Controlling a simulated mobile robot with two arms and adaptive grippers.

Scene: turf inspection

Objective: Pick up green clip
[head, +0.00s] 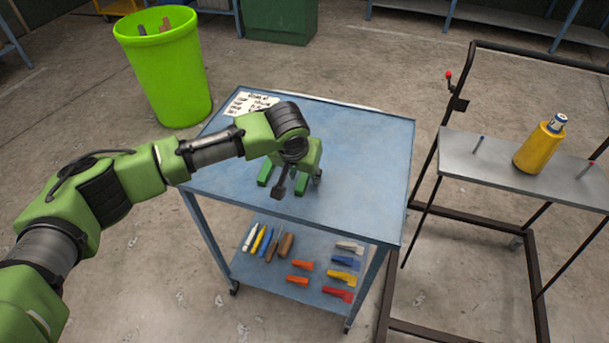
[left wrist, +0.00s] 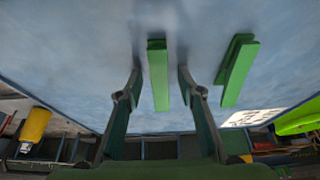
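A green clip (left wrist: 157,78) lies on the blue table top, between the two fingers of my left gripper (left wrist: 161,72) in the left wrist view. Gaps show on both sides of it, so the fingers are open around it and not closed on it. A second green clip (left wrist: 236,72) lies to the right, outside the fingers. In the head view my left gripper (head: 299,185) points down over the table (head: 365,165), and a green clip (head: 265,173) shows at its left. My right gripper is in neither view.
A printed sheet (head: 250,104) lies at the table's far left corner. The lower shelf (head: 265,275) holds markers and several coloured clips. A lime bin (head: 165,75) stands behind left. A cart (head: 500,163) with a yellow container (head: 538,148) stands right. The table's right side is clear.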

